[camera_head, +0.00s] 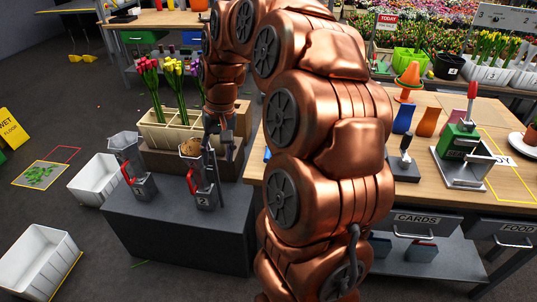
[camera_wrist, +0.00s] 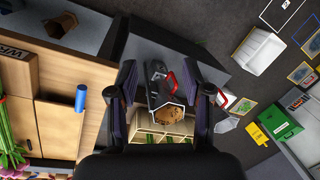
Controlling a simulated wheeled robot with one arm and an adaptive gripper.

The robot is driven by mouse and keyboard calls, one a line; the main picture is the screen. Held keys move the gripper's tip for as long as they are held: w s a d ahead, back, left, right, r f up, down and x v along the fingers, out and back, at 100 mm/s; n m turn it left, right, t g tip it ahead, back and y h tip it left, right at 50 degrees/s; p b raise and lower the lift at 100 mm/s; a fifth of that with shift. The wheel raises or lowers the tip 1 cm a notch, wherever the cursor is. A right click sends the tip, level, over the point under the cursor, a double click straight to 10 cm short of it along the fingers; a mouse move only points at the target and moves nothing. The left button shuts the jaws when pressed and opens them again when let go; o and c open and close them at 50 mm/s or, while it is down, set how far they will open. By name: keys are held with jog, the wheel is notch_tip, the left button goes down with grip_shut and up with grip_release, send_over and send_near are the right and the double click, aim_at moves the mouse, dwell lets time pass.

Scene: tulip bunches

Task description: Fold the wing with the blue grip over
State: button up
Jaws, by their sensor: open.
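A blue grip (camera_wrist: 81,97) shows in the wrist view as a short upright-looking cylinder at the edge of a pale wooden panel (camera_wrist: 60,125), which seems to be the wing. In the head view a small bit of blue (camera_head: 267,153) shows at the table's left edge, mostly hidden by my arm. My gripper (camera_wrist: 166,92) is open and empty, with its fingers apart, to the right of the blue grip in the wrist view. In the head view my gripper (camera_head: 220,128) hangs above the dark grey stand, beside the flower crate, apart from the grip.
Two metal pots with red handles, the left (camera_head: 133,168) and right (camera_head: 199,175), stand on the dark grey stand (camera_head: 180,225). A wooden crate (camera_head: 170,132) with tulips stands behind them.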

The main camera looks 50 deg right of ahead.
jog(key=w+d+f+m+b, duration=0.1)
jog(key=w+d+f+m, duration=0.25)
jog(key=d, duration=0.75)
jog(key=m+t+b, duration=0.1)
jog(key=m, duration=0.1)
send_over(269, 152)
jog(key=s, duration=0.1)
notch_tip(269, 152, down, 5)
jog(key=shift+h, duration=0.3)
jog(key=shift+w+f+p, duration=0.25)
jog(key=shift+f+p, duration=0.05)
jog(key=shift+f, duration=1.5)
jog(key=shift+w+f+p, duration=0.2)
jog(key=shift+f+p, duration=0.05)
jog(key=shift+f, duration=1.55)
grip_shut()
